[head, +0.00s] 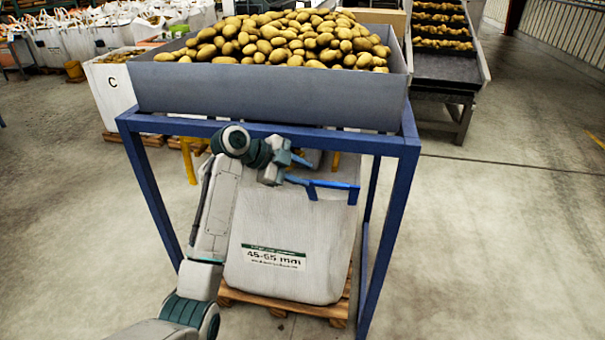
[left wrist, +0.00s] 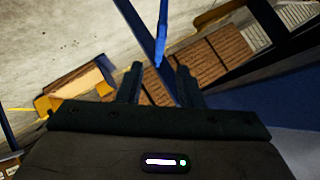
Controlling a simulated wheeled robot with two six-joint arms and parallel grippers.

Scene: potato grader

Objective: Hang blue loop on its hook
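In the left wrist view, a blue strap (left wrist: 161,38) comes down to between the fingertips of my left gripper (left wrist: 159,80). The fingers are apart, with clear gaps on both sides of the strap. My right gripper is not in view.
A grey hopper (head: 270,95) full of potatoes sits on the blue frame (head: 385,225) above the bag. The frame's front beam passes just above my left wrist. A conveyor (head: 445,65) stands back right. The floor to the right is clear.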

